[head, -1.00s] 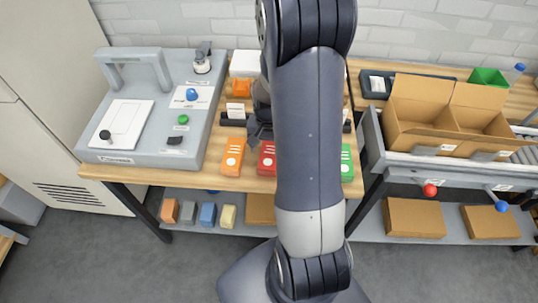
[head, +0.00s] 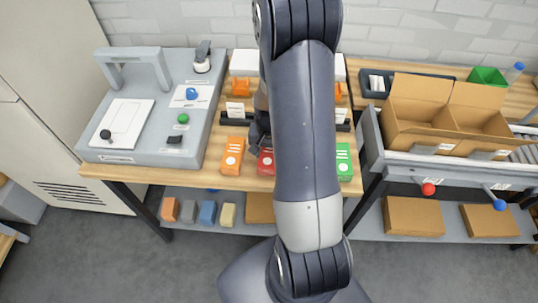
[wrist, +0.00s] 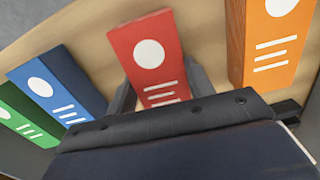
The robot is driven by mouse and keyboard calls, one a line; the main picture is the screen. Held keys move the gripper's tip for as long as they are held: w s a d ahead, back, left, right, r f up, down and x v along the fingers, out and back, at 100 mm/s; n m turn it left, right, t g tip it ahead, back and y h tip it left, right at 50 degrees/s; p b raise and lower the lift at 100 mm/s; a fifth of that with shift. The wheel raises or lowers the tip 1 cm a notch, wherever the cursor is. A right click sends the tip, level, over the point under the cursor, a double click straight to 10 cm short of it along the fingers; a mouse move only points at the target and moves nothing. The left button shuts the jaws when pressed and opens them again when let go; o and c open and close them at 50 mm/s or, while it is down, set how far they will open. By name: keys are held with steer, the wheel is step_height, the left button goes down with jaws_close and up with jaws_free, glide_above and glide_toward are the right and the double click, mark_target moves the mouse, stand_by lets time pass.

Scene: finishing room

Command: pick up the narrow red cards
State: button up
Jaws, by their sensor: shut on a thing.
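The narrow red cards (wrist: 150,55) are a slim red pack with a white disc and white stripes. In the head view the red cards (head: 265,162) stand near the table's front edge, partly hidden by my arm. My gripper (head: 261,136) is over their rear part. In the wrist view the fingers of my gripper (wrist: 163,88) are on either side of the red pack, shut on it. The pack appears to be still on the table. The lower end of the pack is hidden by the gripper body.
An orange pack (head: 232,163) stands left of the red one, a green pack (head: 343,162) to the right. A blue pack (wrist: 57,80) shows in the wrist view, between red and green. A grey machine (head: 150,125) is left; an open carton (head: 440,130) is right.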

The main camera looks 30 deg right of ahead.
steer(key=c, duration=0.4)
steer(key=shift+r, duration=0.15)
